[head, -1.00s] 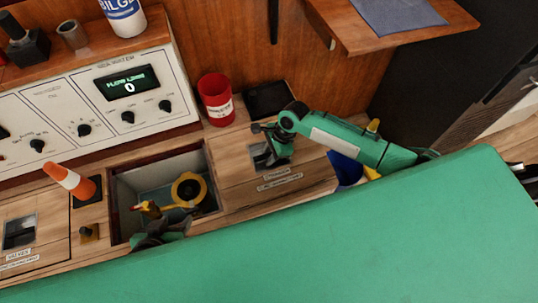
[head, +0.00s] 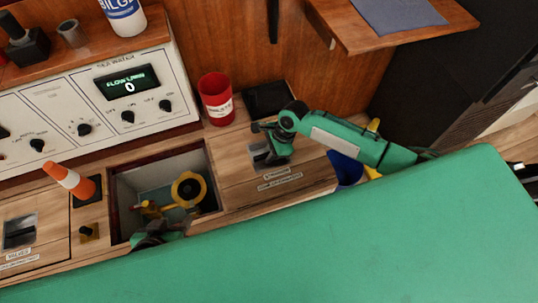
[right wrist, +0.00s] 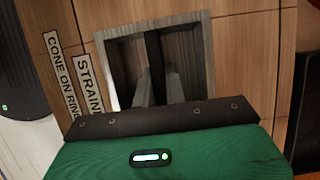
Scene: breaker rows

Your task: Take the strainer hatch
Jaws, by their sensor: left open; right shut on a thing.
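The strainer hatch (head: 235,185) is a wooden lid, closed and flush in the counter, with a recessed metal pull and a label (head: 278,180). My right gripper (head: 264,150) is over the pull. In the right wrist view its fingers (right wrist: 160,90) reach into the recess (right wrist: 195,65) and are shut on the dark bar (right wrist: 153,50) across it; the exact contact is partly hidden. The label's "STRAIN…" and "CONE ON RING" (right wrist: 62,75) show beside it. My left gripper (head: 155,232) is open and empty at the near edge of the open compartment (head: 113,195).
The open compartment holds a yellow ring-shaped fitting (head: 188,188) and a yellow-handled valve (head: 150,208). A red cup (head: 215,100) and a dark tray (head: 268,100) are behind the hatch. A blue container (head: 347,168) is right of it.

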